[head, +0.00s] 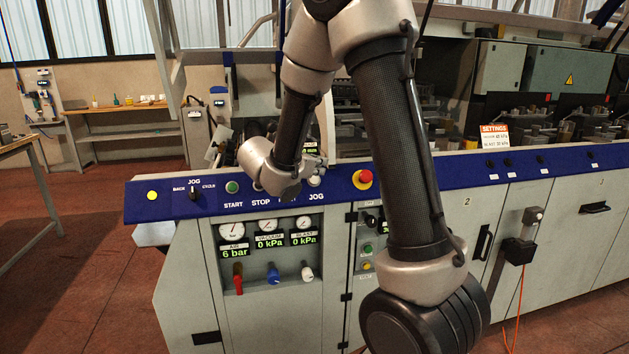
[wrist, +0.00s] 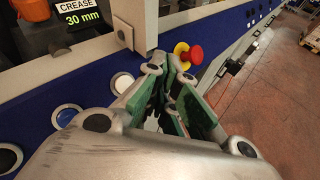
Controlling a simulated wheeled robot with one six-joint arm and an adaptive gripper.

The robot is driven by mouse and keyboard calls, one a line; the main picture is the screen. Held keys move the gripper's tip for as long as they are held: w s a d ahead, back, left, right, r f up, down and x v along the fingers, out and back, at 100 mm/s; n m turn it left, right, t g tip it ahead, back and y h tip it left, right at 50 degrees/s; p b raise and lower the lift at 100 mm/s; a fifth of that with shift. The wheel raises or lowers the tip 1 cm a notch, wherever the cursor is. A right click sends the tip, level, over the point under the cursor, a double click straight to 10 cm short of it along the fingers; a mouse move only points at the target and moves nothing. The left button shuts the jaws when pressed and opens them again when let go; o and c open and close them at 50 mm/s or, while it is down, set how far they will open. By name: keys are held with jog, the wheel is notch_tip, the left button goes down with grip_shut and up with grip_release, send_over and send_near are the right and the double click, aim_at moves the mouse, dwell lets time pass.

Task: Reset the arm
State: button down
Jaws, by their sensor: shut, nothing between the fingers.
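My gripper (wrist: 170,75) is shut and empty in the wrist view, its green-padded fingers pointing at the blue control strip (wrist: 215,45). In the head view my arm is bent over the machine front. My gripper (head: 315,166) is small there, mostly hidden behind my wrist, above the blue strip (head: 440,175) near the JOG button (head: 315,181). The red emergency stop (head: 364,177) is just right of it; the red knob (wrist: 189,54) also shows beyond the fingertips in the wrist view. I cannot tell whether the fingers touch anything.
The green START button (head: 232,187) and a black selector (head: 193,193) are to the left. Below are gauges (head: 267,226) and a red valve handle (head: 238,279). A black box (head: 519,251) with an orange cable hangs on the right doors. Open red floor (head: 90,270) lies at left.

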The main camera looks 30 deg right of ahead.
jog(key=shift+s, duration=0.15)
dwell(0.4)
jog(key=s+d+f+m+g+y, duration=0.1)
jog(key=s+f+m+g+y, duration=0.1)
jog(key=s+m+g, duration=0.35)
jog(key=s+d+f+m+g+y, duration=0.1)
jog(key=s+d+m+g+y, duration=0.1)
jog(key=s+m, duration=0.6)
jog(key=s+a+r+m+t+y, duration=0.2)
jog(key=s+a+r+m+y, duration=0.1)
jog(key=s, duration=0.5)
jog(key=s+a+r+m+t+y, duration=0.3)
jog(key=s+a+r+m+y, duration=0.1)
jog(key=s, duration=0.4)
jog(key=a+m+y, duration=0.1)
jog(key=a, duration=0.1)
jog(key=shift+s+a+r+t+y, duration=0.2)
jog(key=shift+a+t+y, duration=0.15)
jog(key=shift+y, duration=0.05)
